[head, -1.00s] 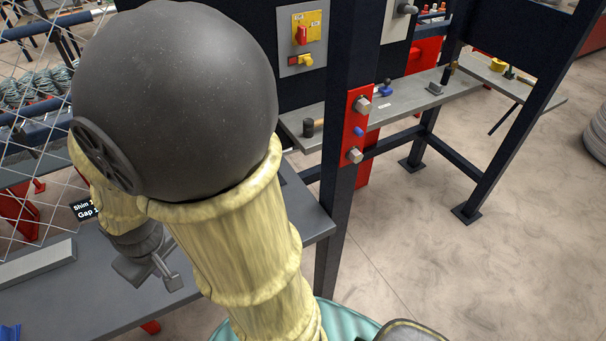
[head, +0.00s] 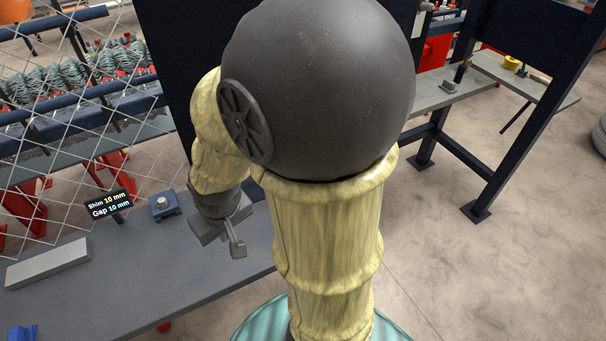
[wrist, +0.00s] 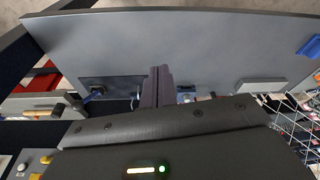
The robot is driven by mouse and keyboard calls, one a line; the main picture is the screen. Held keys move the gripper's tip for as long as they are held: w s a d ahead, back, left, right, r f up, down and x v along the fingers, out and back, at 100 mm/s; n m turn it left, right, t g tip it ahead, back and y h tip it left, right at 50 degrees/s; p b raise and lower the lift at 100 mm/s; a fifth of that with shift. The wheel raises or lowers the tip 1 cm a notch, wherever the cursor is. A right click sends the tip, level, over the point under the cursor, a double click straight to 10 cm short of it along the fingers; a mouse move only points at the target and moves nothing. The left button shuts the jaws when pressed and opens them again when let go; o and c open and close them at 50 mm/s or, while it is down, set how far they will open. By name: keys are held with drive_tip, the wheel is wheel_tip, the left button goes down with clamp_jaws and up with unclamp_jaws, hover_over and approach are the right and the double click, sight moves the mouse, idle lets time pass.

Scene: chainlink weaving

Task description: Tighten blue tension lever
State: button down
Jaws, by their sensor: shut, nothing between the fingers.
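My gripper (head: 236,243) is shut and empty above the grey bench (head: 140,282) in the head view. Its dark fingers lie side by side in the wrist view (wrist: 158,75). A small blue part that looks like a lever (wrist: 96,93) sits by a dark plate, left of the fingers in the wrist view; I cannot tell for certain that it is the tension lever. It is apart from the fingers. In the head view my arm hides that area. A blue block with a metal bolt (head: 163,203) stands at the bench's back edge, left of my gripper.
A blue piece (head: 20,333) sits at the front left. Chain-link mesh (head: 80,130) rises behind the bench. The bench's front middle is clear.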

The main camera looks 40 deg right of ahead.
drive_tip(key=s+d+f+m+g+y+b, duration=0.1)
drive_tip(key=s+d+f+m+y+b, duration=0.3)
drive_tip(key=f+m, duration=0.35)
drive_tip(key=s+d+f+m+g+y+b, duration=0.2)
drive_tip(key=s+f+m+y+b, duration=0.2)
drive_tip(key=f+m+y, duration=0.4)
drive_tip(key=s+d+f+m+t+h+b, duration=0.1)
drive_tip(key=d+f+m+t+h+b, duration=0.2)
drive_tip(key=d+m+t+h, duration=0.3)
drive_tip(key=s+d+f+m+t+h+b, duration=0.2)
drive_tip(key=d+m+t+h, duration=0.5)
drive_tip(key=d+m+t, duration=0.7)
drive_tip(key=d+f+t+b, duration=0.1)
drive_tip(key=d+t+b, duration=0.1)
drive_tip(key=shift+d+f+t+h, duration=0.3)
drive_tip(key=shift+d+f, duration=0.05)
drive_tip(key=shift+f, duration=0.05)
drive_tip(key=shift+w+m, duration=0.1)
drive_tip(key=shift+m, duration=0.15)
